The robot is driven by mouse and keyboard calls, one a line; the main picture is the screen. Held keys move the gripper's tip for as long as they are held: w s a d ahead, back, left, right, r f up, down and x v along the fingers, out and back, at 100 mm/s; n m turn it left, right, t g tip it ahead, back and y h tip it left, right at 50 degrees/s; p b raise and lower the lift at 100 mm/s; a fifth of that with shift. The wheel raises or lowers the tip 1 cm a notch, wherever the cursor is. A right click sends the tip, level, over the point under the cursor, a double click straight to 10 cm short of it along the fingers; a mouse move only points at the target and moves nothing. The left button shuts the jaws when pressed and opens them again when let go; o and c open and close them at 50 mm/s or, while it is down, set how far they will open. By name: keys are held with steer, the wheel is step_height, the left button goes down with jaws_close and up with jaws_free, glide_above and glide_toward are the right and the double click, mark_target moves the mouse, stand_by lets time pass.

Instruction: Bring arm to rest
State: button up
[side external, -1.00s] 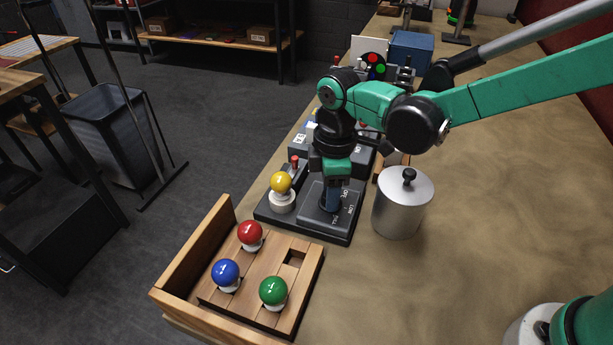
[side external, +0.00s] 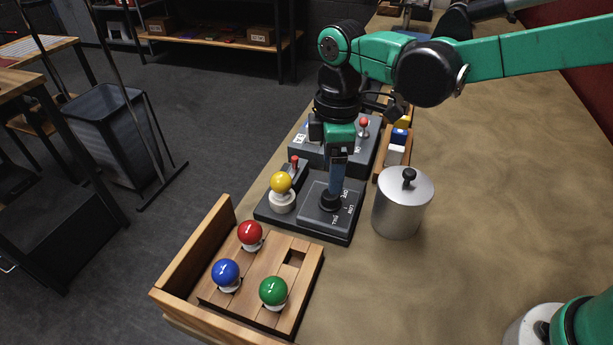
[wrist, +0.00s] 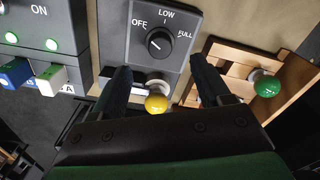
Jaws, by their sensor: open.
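My gripper (wrist: 160,85) is open and empty. In the side view my gripper (side external: 337,178) hangs pointing down above the black control box (side external: 312,214), close over its dial knob (side external: 329,201). In the wrist view the dial knob (wrist: 159,42) shows beyond the fingertips, among the labels OFF, LOW and FULL. A yellow ball button (side external: 281,183) stands on a white base at the left of the box. It also shows between the fingers in the wrist view (wrist: 156,103).
A wooden board (side external: 305,259) carries red (side external: 250,232), blue (side external: 226,271) and green (side external: 273,290) balls, with a wooden wall at its left. A lidded metal pot (side external: 402,206) stands right of the box. Another grey box (side external: 358,148) is behind.

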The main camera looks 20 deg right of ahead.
steer(key=shift+r, duration=0.2)
steer(key=shift+d+r, duration=0.1)
steer(key=shift+d, duration=0.05)
steer(key=s+d+r+m+t, duration=0.1)
steer(key=d+m, duration=0.1)
steer(key=s+d+r+m+t, duration=0.1)
steer(key=d+m, duration=0.1)
steer(key=s+d+r+m+t, duration=0.1)
steer(key=d+r, duration=0.1)
steer(key=shift+d+m+y, duration=0.3)
steer(key=shift+d+m, duration=0.1)
steer(key=s+d+m+t, duration=0.4)
steer(key=s+d+m, duration=0.1)
steer(key=d+m, duration=0.2)
steer(key=shift+s+f+m, duration=0.15)
steer(key=shift+f+m, duration=0.1)
steer(key=shift+m, duration=0.15)
